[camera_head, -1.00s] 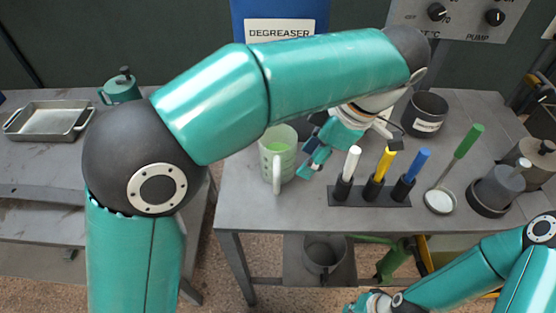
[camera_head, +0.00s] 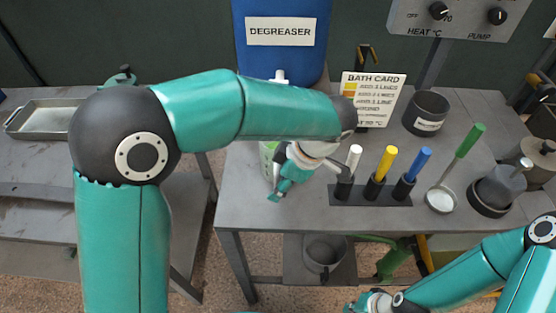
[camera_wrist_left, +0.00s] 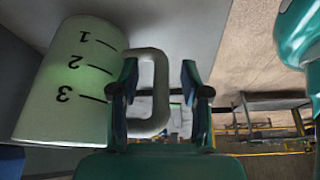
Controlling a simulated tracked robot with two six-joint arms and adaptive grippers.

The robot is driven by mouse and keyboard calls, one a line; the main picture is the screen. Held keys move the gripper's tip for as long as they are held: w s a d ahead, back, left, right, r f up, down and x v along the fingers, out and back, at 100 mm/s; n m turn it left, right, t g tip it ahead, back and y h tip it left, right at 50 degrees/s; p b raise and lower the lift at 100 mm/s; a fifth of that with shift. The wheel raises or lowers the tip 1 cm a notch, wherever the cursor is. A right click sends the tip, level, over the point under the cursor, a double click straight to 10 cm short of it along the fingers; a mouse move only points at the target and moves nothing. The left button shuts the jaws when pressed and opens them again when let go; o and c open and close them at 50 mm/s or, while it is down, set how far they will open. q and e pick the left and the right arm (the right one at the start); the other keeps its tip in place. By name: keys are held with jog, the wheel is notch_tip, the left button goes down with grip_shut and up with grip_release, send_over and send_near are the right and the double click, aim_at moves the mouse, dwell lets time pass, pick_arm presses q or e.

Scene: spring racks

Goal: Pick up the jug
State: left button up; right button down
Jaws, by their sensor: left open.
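The jug (camera_head: 268,160) is a pale translucent vessel with green in it. It stands on the grey bench and is mostly hidden behind my left arm in the head view. In the left wrist view the jug (camera_wrist_left: 68,82) shows marks 1, 2 and 3, and its pale handle (camera_wrist_left: 158,92) is between the two fingers of my left gripper (camera_wrist_left: 160,85). The fingers are open, with gaps visible beside the handle. In the head view my left gripper (camera_head: 280,190) is at the jug's right front side. My right gripper (camera_head: 368,302) is low at the bottom edge, its fingers unclear.
A black rack (camera_head: 352,196) with white, yellow and blue handled tools is right of the gripper. A blue degreaser drum (camera_head: 280,60) is behind.

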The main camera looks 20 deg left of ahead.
pick_arm(q)
jog(key=shift+f, duration=0.15)
grip_shut()
dwell(0.7)
